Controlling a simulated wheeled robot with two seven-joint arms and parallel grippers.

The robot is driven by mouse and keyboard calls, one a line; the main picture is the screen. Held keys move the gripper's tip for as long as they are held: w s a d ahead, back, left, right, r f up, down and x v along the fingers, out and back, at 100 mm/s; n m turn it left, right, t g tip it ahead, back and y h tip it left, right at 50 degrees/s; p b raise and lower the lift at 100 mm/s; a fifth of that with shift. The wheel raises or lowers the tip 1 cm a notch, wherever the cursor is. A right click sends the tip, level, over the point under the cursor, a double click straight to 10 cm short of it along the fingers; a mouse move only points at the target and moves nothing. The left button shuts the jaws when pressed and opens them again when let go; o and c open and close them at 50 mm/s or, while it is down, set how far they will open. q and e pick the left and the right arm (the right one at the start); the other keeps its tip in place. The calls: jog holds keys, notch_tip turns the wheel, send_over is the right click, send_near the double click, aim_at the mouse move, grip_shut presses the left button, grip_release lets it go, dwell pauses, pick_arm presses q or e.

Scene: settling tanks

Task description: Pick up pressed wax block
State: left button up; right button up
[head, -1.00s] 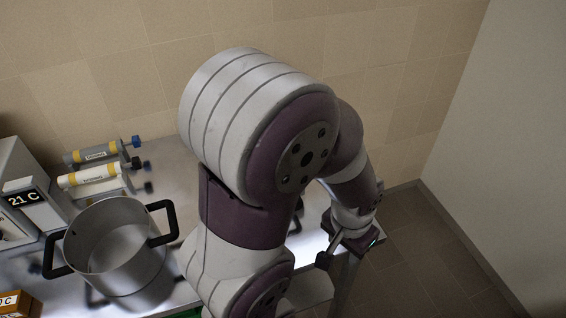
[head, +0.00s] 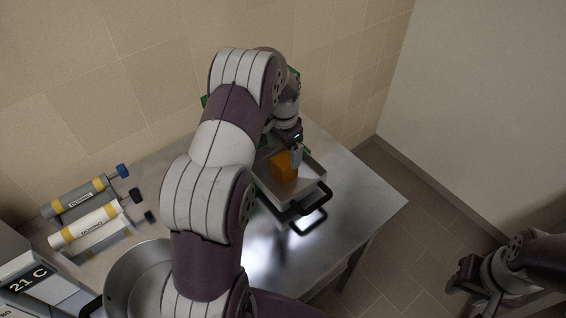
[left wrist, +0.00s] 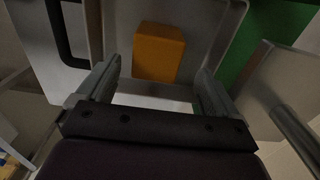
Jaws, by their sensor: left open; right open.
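The pressed wax block is an orange block (head: 284,167) in a shallow metal tray (head: 311,173) with black handles, on the metal table. My left gripper (head: 296,156) is open above the tray, close to the block. In the left wrist view the block (left wrist: 158,52) lies ahead of and between the two open fingers of my left gripper (left wrist: 152,88); I cannot tell whether they touch it. My right gripper (head: 462,279) is open and empty at the lower right, over the floor beyond the table.
A metal pot (head: 138,275) and a display box reading 21 C (head: 40,280) stand at the lower left. Several labelled cylinders (head: 88,224) lie behind them. A green thing (left wrist: 272,35) shows beside the tray. The table's right front (head: 350,210) is bare.

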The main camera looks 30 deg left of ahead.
aim_at(285, 160)
pick_arm(q)
jog(key=shift+s+a+f, duration=0.1)
jog(key=shift+a+f, duration=0.05)
jog(key=shift+f, duration=0.5)
jog(key=shift+f+p, duration=0.3)
jog(key=shift+f, duration=0.1)
jog(key=shift+s+d+f+p, duration=0.1)
jog(key=shift+d+f+p, duration=0.15)
jog(key=shift+f+p, duration=0.35)
jog(key=shift+s+d+f+p, duration=0.1)
jog(key=shift+d+f+p, duration=0.15)
jog(key=shift+f+p, duration=0.3)
notch_tip(285, 160, down, 3)
jog(key=shift+w+a+r, duration=0.1)
jog(key=shift+w+a, duration=0.05)
jog(key=shift+a, duration=0.15)
jog(key=c, duration=0.7)
jog(key=shift+d, duration=0.2)
jog(key=c, duration=0.5)
